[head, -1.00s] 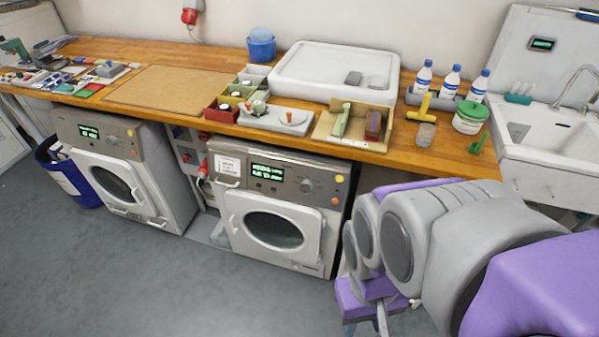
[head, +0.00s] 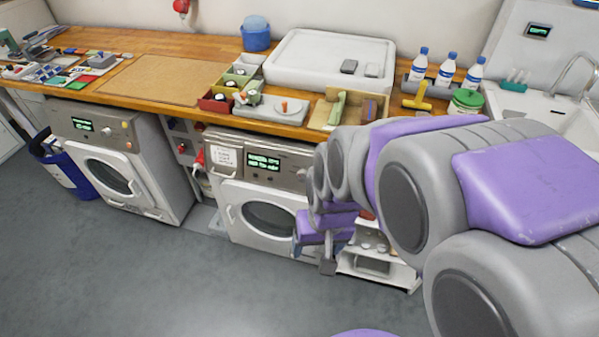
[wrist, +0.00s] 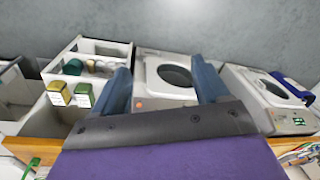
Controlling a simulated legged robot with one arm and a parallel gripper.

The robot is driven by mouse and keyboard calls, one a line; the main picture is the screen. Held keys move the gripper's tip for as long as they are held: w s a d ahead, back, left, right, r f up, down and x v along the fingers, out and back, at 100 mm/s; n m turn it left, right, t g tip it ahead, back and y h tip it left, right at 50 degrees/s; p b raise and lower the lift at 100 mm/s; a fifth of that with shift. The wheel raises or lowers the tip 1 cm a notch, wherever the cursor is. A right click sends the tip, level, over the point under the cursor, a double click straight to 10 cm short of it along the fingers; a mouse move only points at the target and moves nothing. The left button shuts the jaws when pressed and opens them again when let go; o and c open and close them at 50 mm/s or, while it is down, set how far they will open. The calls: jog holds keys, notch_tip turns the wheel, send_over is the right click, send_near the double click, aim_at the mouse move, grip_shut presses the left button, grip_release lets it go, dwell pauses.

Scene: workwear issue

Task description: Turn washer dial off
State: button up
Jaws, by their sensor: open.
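A white front-loading machine with a grey panel (head: 225,140) stands under the counter at centre. Its lit display (head: 263,162) shows, but my arm covers the right part of its panel, where the dial sits. A second such machine (head: 98,124) stands to the left, with small controls right of its display. My gripper (wrist: 163,84) is open and empty, its two blue-grey fingers pointing toward the centre machine's front. In the wrist view that machine's round door (wrist: 176,75) and orange button (wrist: 138,104) show between the fingers; the gripper body hides much of the panel.
The wooden counter (head: 150,45) above holds trays, boxes and bottles. A white shelf unit (head: 378,262) stands right of the centre machine, close to my gripper. A blue bin (head: 62,170) stands at far left. The grey floor (head: 150,275) in front is clear.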

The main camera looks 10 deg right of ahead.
jog(key=w+a+f+m+t+p, duration=0.1)
jog(key=w+a+f+t, duration=0.2)
jog(key=w, duration=0.6)
jog(key=w+a+f+m+t, duration=0.15)
jog(key=w+f, duration=0.35)
jog(key=w, duration=0.5)
jog(key=n+t+h+p, duration=0.1)
jog(key=t+h+p, duration=0.3)
jog(key=t+h, duration=0.55)
send_near(302, 179)
jog(key=w+d+b, duration=0.1)
jog(key=w, duration=0.1)
jog(key=w+d+t+y+b, duration=0.1)
jog(key=w+d+b, duration=0.1)
jog(key=w, duration=0.1)
jog(key=w+d+t+y+b, duration=0.1)
jog(key=w, duration=0.2)
jog(key=shift+d+f+y+b, duration=0.25)
jog(key=shift+d+f+b, duration=0.05)
jog(key=shift+f, duration=0.1)
jog(key=shift+c, duration=0.4)
